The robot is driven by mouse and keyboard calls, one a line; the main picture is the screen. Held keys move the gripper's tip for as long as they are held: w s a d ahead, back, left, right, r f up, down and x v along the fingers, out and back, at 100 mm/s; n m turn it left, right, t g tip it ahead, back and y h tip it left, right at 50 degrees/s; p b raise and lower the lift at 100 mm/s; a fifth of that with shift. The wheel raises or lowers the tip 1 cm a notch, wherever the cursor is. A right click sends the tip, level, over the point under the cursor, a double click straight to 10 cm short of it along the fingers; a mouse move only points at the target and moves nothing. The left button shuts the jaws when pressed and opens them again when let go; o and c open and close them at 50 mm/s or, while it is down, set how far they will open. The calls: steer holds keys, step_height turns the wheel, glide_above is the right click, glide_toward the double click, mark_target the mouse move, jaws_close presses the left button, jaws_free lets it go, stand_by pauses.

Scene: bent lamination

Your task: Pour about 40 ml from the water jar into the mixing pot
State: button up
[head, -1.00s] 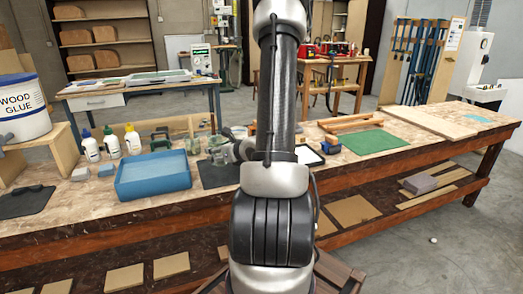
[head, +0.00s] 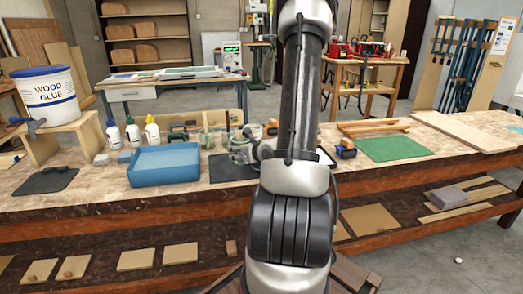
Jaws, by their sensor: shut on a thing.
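My gripper (head: 248,147) shows small beside my arm, above the back of the workbench, partly hidden by my own wrist. It is shut on a clear greenish glass jar (head: 237,153), which looks roughly upright at the far edge of a dark mat (head: 225,170). Whether the jar touches the mat I cannot tell, nor its water level. Another clear glass vessel (head: 207,139) stands just left of it. Which vessel is the mixing pot I cannot tell at this size.
A blue tray (head: 165,168) lies left of the mat, with several glue bottles (head: 133,131) behind it. A wood glue bucket (head: 50,97) stands on a wooden stand at left. A green mat (head: 395,147) and boards lie at right.

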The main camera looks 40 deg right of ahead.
steer(key=shift+r, duration=0.15)
steer(key=shift+d+r+m+y, duration=0.3)
steer(key=shift+r+m, duration=0.1)
steer(key=shift+r, duration=0.15)
steer(key=shift+d+r+m+y, duration=0.25)
steer(key=shift+r+m, duration=0.15)
steer(key=shift+r, duration=0.1)
steer(key=shift+s+d+r+m+t+y, duration=0.1)
steer(key=shift+d+r+m+y, duration=0.3)
steer(key=shift+d+m+y, duration=0.4)
steer(key=shift+d+r+m+t+y, duration=0.1)
steer(key=shift+d+r+m+y, duration=0.25)
steer(key=shift+m+y, duration=0.5)
steer(key=shift+s+d+r+m+t+y, duration=0.1)
steer(key=shift+d+r+m+y, duration=0.35)
steer(key=shift+m, duration=0.7)
steer(key=shift+d+f+m+y, duration=0.1)
steer(key=shift+f+m+y, duration=0.35)
steer(key=shift+m, duration=0.25)
steer(key=shift+s+p, duration=0.1)
steer(key=shift+p, duration=0.2)
steer(key=shift+f+m+t, duration=0.15)
steer(key=shift+m+t, duration=0.25)
